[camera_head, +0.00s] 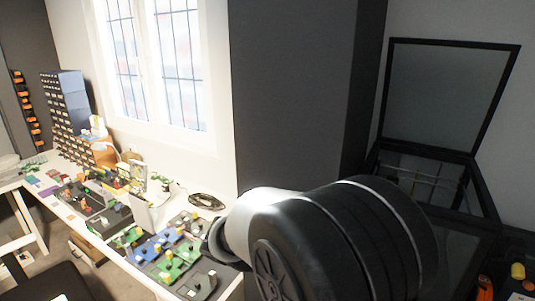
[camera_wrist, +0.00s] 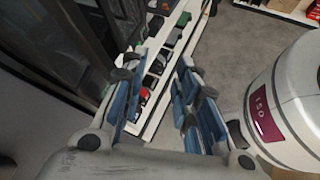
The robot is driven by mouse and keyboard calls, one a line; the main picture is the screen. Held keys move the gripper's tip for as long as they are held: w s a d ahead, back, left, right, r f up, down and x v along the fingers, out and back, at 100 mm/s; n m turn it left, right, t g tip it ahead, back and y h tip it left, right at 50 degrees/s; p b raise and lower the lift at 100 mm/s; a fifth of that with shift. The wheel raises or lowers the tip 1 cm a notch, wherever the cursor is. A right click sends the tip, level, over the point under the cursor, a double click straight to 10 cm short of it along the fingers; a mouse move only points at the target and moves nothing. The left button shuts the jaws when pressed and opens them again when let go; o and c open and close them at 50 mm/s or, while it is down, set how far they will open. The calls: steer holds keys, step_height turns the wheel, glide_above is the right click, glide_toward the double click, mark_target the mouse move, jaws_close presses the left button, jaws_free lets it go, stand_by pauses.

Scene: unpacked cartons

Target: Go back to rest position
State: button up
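My gripper (camera_wrist: 157,66) shows in the wrist view with its two blue-padded fingers spread apart. Nothing is held between them. A white rack or bench with small red, green and dark items (camera_wrist: 160,62) lies beyond the fingers, seen through the gap and apart from them. In the head view a large dark and white part of my own arm fills the lower middle and right. It hides what lies behind it, and my gripper is not visible there.
A long white workbench (camera_head: 153,282) with many small coloured devices runs along the window wall at left. A black open-lidded case or machine (camera_head: 447,90) stands at right, partly behind my arm. Grey floor (camera_wrist: 245,50) shows clear in the wrist view.

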steer(key=s+d+m+t+y+b, duration=0.1)
steer(key=s+m+t+y+b, duration=0.4)
steer(key=s+m+y, duration=0.6)
steer(key=s+m, duration=0.3)
steer(key=s, duration=0.4)
steer(key=shift+f+y, duration=0.2)
steer(key=shift+y, duration=0.1)
